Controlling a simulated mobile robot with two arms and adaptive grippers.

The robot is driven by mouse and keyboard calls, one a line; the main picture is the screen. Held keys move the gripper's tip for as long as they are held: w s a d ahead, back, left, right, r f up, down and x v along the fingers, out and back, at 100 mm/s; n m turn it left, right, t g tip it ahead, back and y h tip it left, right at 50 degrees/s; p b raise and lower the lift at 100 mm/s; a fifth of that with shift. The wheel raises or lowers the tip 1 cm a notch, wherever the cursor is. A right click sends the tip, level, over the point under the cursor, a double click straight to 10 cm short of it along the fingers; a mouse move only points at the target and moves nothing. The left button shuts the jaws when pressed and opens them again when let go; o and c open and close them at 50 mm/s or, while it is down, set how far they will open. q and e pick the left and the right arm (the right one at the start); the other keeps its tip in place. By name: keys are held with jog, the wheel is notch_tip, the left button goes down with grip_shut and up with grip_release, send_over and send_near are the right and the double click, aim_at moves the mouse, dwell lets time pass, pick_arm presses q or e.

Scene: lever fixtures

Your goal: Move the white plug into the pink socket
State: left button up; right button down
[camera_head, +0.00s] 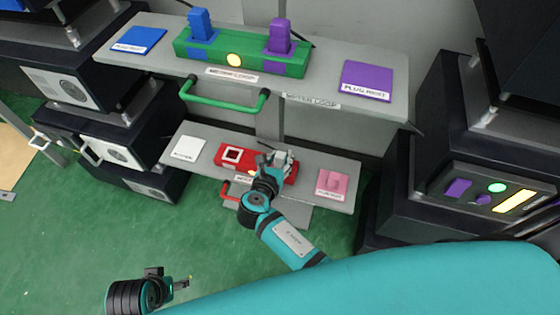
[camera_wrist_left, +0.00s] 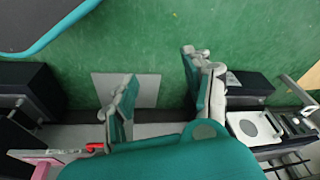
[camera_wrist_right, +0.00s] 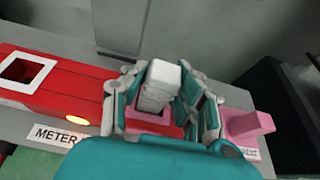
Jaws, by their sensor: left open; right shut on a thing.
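The white plug (camera_wrist_right: 158,84) is between the fingers of my right gripper (camera_wrist_right: 163,100), which is shut on it. Its lower end lines up with the pink socket (camera_wrist_right: 150,122) on the red fixture (camera_wrist_right: 70,84); I cannot tell whether it is inside or just above. In the head view my right gripper (camera_head: 275,160) is over the right end of the red fixture (camera_head: 232,160) and hides that socket. My left gripper (camera_wrist_left: 158,92) is open and empty, away from the shelves; it also shows at the lower left of the head view (camera_head: 182,285).
The white-framed socket (camera_head: 232,155) at the fixture's left is empty. A white pad (camera_head: 187,149) lies bare at left. The upper shelf (camera_head: 330,70) overhangs, with a green handle (camera_head: 225,104). A red handle (camera_head: 228,192) is below.

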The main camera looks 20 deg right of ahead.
jog(key=shift+f, duration=0.3)
pick_arm(q)
jog(key=shift+s+r, duration=0.1)
jog(key=shift+r, duration=0.5)
pick_arm(e)
jog(key=c, duration=1)
grip_release()
jog(key=shift+s, duration=0.1)
pick_arm(q)
notch_tip(320, 180, down, 7)
jog(key=p, duration=0.2)
pick_arm(e)
jog(key=v, duration=0.7)
jog(key=shift+s+a, duration=0.1)
jog(key=shift+a, duration=0.05)
